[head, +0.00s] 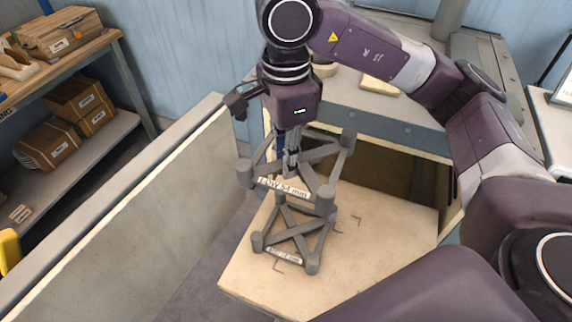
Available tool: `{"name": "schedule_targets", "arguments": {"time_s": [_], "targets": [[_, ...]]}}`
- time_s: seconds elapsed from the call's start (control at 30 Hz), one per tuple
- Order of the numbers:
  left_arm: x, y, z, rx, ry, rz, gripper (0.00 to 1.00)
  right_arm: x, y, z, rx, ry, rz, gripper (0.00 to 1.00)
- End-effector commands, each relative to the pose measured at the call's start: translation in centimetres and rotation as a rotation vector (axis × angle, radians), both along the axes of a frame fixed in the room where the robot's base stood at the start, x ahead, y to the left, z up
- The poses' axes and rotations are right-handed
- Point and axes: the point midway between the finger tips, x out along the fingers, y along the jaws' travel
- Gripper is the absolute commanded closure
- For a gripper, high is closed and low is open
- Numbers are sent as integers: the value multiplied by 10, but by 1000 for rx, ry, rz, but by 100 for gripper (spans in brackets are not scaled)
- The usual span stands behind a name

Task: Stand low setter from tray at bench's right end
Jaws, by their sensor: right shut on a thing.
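The low setter (283,187) is a grey frame with crossed bars, round corner posts and a white label reading "LOW 54 mm". My right gripper (291,160) points down and is shut on it near the middle of its cross bars. A second grey setter (297,234) with a smaller label, too small to read surely, stands on the pale board (385,222) below. The held setter overlaps its upper part in the picture, so I cannot tell whether the two touch. My left gripper is not in view.
A pale upright panel (130,225) runs along the left. Behind the setters is a grey bench (385,122) with an open dark space under it. Shelves with brown boxes (80,103) stand at the far left. The board's right part is bare with dark corner marks.

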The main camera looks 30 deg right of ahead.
Motion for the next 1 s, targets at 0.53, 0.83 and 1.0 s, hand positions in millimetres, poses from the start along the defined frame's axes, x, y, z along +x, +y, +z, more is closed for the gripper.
{"name": "schedule_targets", "arguments": {"time_s": [0.53, 0.83, 1.0], "targets": [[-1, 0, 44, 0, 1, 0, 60, 1, 0, 59, 0, -2, -1, 100], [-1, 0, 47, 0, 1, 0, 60, 0, 0, 64, 0, -1, 0, 100], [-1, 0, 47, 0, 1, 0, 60, 0, 0, 64, 0, -1, 0, 100]]}}
